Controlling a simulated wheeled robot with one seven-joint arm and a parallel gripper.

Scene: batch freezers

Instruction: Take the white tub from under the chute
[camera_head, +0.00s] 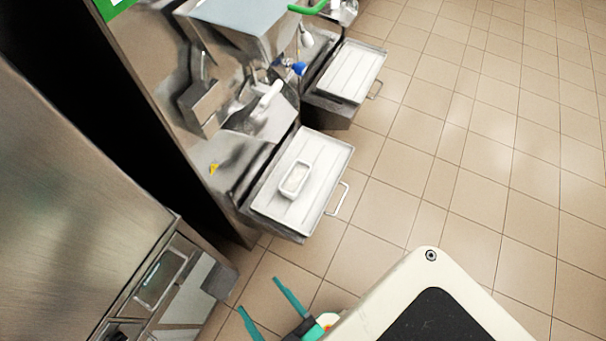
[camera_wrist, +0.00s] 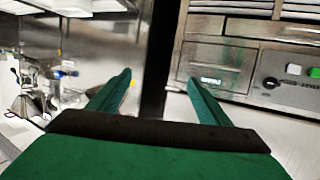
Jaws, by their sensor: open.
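The white tub (camera_head: 295,179) is a small rectangular container with pale contents. It sits on the ribbed metal shelf (camera_head: 326,165) at the front of the nearer batch freezer, in the head view. The freezer's chute (camera_head: 268,95), with a white handle-like part, is above and behind the tub. My gripper (camera_head: 262,304) has green fingers and is at the bottom of the head view, below and apart from the tub. It is open and empty. The wrist view shows both fingers (camera_wrist: 159,82) spread, pointing at machine fronts. I cannot make out the tub there.
A second freezer with an empty ribbed shelf (camera_head: 351,71) stands farther back. A steel cabinet (camera_head: 75,200) fills the left side. A control panel with green and white buttons (camera_wrist: 303,70) is at the right in the wrist view. Tiled floor (camera_head: 450,150) on the right is clear.

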